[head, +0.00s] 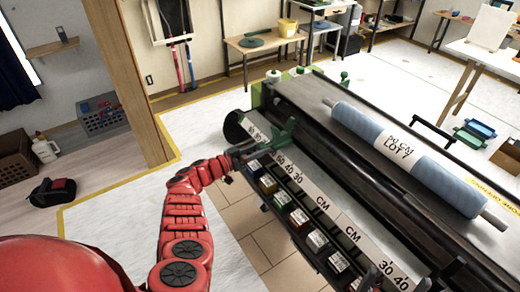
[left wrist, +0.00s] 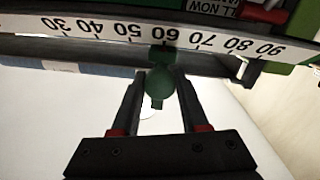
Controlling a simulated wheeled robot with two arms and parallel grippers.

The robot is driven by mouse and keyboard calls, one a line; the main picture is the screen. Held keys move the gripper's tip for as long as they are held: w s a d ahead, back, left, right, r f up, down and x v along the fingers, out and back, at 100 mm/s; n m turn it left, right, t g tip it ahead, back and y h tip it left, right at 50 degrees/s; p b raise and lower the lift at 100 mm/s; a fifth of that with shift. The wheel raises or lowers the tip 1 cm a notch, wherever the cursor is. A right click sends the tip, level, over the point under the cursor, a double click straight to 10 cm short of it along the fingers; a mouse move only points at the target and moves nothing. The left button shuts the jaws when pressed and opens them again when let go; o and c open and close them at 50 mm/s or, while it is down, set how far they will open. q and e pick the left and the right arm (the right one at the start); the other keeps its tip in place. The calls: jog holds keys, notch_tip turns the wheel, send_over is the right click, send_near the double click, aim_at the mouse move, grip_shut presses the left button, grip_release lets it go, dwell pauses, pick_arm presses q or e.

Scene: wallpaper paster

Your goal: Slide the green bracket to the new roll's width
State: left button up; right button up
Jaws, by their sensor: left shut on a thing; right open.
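The green bracket (head: 282,136) sits on the white centimetre scale (head: 318,196) at the left end of the paster. In the left wrist view the bracket (left wrist: 158,88) is between the two dark fingers of my left gripper (left wrist: 160,85), and its upper end lines up about with the 60 mark. My left gripper (head: 262,148) is shut on it. The blue new roll (head: 395,150) lies on top of the paster, with a printed label ending in "CM LOT 7"; its number is hard to read. My right gripper (head: 397,283) shows only partly at the bottom edge, open.
A row of small coloured labelled boxes (head: 300,217) runs along the paster's front below the scale. A wooden post (head: 125,75) stands at left. Shelves and a table (head: 260,42) are at the back. The white floor sheet (head: 115,215) is mostly clear.

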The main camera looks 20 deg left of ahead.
pick_arm(q)
grip_shut()
dwell(0.7)
jog(key=s+d+p, duration=0.1)
jog(key=d+p, duration=0.1)
jog(key=p, duration=0.1)
jog(key=s+d+p, duration=0.2)
jog(key=p, duration=0.1)
jog(key=shift+d, duration=0.1)
dwell(0.4)
jog(key=o, duration=0.9)
grip_release()
jog(key=shift+o, duration=0.2)
